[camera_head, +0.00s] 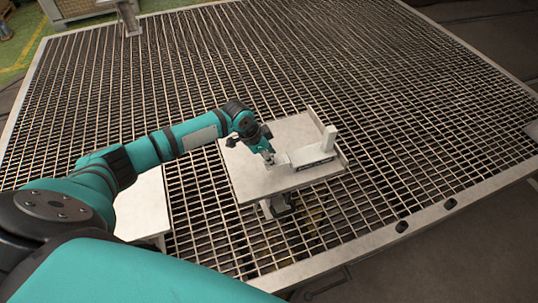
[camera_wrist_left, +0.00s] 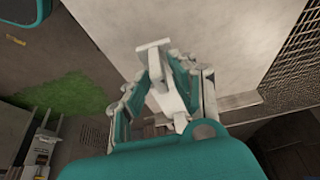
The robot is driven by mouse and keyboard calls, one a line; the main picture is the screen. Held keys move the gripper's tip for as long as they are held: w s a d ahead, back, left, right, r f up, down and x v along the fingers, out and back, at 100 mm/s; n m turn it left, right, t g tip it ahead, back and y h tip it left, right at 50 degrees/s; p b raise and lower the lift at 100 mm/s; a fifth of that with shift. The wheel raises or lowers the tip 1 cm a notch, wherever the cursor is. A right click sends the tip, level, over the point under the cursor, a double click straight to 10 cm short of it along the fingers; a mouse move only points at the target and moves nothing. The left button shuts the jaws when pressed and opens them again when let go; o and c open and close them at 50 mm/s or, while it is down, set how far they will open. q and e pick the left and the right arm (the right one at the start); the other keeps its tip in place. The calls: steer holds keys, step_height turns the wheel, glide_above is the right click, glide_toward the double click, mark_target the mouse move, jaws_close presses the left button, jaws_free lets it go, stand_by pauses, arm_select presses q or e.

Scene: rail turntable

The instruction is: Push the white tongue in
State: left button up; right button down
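A white upright block (camera_head: 329,138) stands at the right end of a low white housing (camera_head: 313,156) with a dark slot-like front, on a small pale table. A short white tongue (camera_head: 281,159) shows at the housing's left end. My left gripper (camera_head: 267,157) points down beside the tongue, very close to it. In the left wrist view, a white T-shaped piece (camera_wrist_left: 163,88) lies between the two fingers of my left gripper (camera_wrist_left: 168,70). Whether the fingers press on it is unclear. The gripper partly hides the tongue's end in the head view. My right gripper is not in view.
The small pale table (camera_head: 258,183) has a raised edge along its right side and stands on a metal grating (camera_head: 215,60). Another pale surface (camera_head: 142,205) lies under my arm at left. The table's front left part is clear.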

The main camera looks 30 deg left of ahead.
arm_select(q)
jaws_close()
steer(key=w+d+b, duration=0.1)
steer(key=w+d, duration=0.3)
steer(key=w, duration=0.1)
steer(key=shift+d, duration=0.35)
steer(key=shift+o, duration=1.5)
jaws_free()
steer(key=shift+a+r, duration=0.1)
steer(key=v, duration=1.2)
